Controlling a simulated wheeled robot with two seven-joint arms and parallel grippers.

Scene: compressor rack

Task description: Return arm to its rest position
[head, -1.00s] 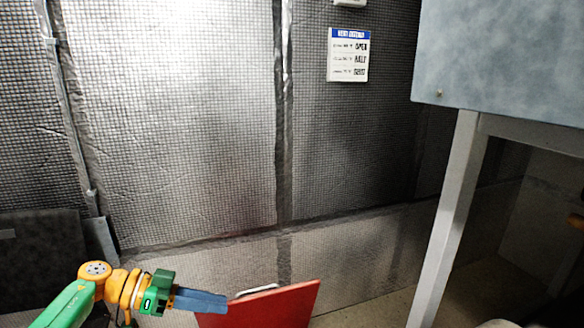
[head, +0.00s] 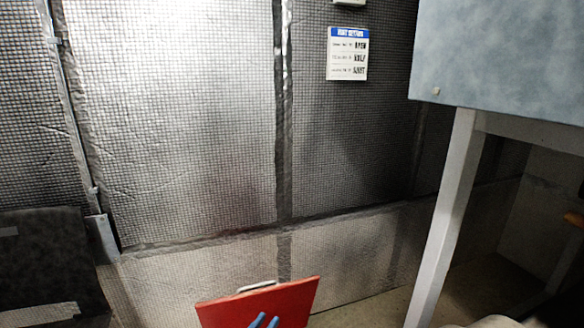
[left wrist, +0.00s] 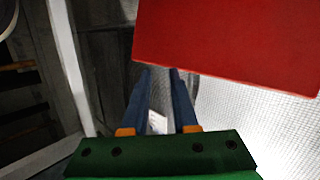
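My left gripper (head: 265,321) shows in the head view only as two blue fingertips at the bottom edge, in front of the red panel's lower part. In the left wrist view both blue fingers (left wrist: 160,98) stretch forward from the green gripper body, apart, with nothing held between them. The rest of my left arm is out of the head view. My right gripper is in neither view.
A red panel (head: 240,305) with a pale handle on its top edge stands low in the head view; it also shows above the fingers in the left wrist view (left wrist: 230,40). A grey cabinet (head: 500,60) on a pale leg (head: 445,220) stands right. Quilted walls (head: 170,120) carry a sign (head: 347,54).

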